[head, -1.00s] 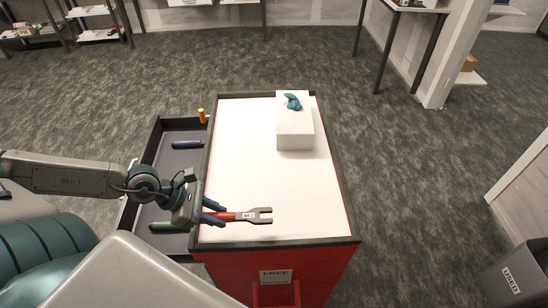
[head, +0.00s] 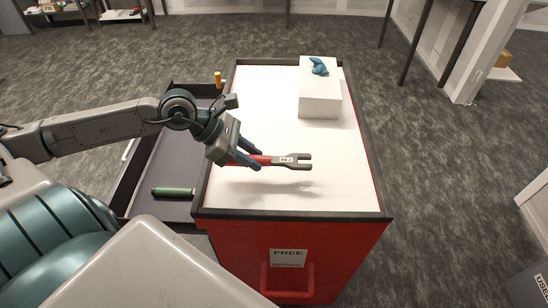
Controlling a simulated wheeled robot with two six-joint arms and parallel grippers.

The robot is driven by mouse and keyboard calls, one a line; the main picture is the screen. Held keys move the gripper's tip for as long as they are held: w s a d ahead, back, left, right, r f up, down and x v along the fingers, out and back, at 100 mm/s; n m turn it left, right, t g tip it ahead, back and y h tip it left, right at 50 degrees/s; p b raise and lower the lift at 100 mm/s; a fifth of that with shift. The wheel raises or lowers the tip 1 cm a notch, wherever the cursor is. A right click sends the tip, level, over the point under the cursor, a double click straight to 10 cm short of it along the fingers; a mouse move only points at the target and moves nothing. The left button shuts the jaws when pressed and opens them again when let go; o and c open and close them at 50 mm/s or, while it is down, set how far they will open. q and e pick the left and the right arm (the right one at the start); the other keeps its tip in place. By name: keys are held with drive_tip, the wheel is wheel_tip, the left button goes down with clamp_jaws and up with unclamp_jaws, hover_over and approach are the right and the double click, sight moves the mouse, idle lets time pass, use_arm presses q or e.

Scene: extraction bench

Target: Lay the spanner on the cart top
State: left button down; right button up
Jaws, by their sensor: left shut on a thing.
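The spanner (head: 290,160) has a red handle, a grey forked head and a small white label. My left gripper (head: 256,159) is shut on its red handle, with the head pointing right. The spanner is over the white cart top (head: 290,193) of the red cart; a faint shadow lies below it, so it seems to be held a little above the surface. Part of the handle is hidden by the gripper fingers. My right gripper is not in view.
A white box (head: 319,97) with a teal object (head: 319,66) on it stands at the cart's far right. An open dark drawer (head: 160,207) on the left holds a green-handled tool (head: 174,191). A yellow item (head: 218,79) is at its far end. The cart top's middle is clear.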

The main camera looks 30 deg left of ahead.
use_arm(q)
drive_tip(key=shift+w+d+r, duration=0.1)
drive_tip(key=shift+w, duration=0.55)
drive_tip(key=shift+w+d, duration=0.2)
drive_tip(key=shift+w, duration=0.7)
drive_tip(key=w, duration=0.1)
drive_tip(key=w+p, duration=0.1)
drive_tip(key=w, duration=0.1)
drive_tip(key=shift+w+d, duration=0.25)
drive_tip(key=shift+d, duration=0.05)
drive_tip(key=shift+w+d+f, duration=0.1)
drive_tip(key=shift+w+f, duration=0.2)
drive_tip(key=shift+w, duration=0.1)
wheel_tip(320, 180, down, 3)
drive_tip(key=shift+r+p, duration=0.2)
drive_tip(key=shift+p, duration=0.85)
drive_tip(key=shift+f, duration=0.5)
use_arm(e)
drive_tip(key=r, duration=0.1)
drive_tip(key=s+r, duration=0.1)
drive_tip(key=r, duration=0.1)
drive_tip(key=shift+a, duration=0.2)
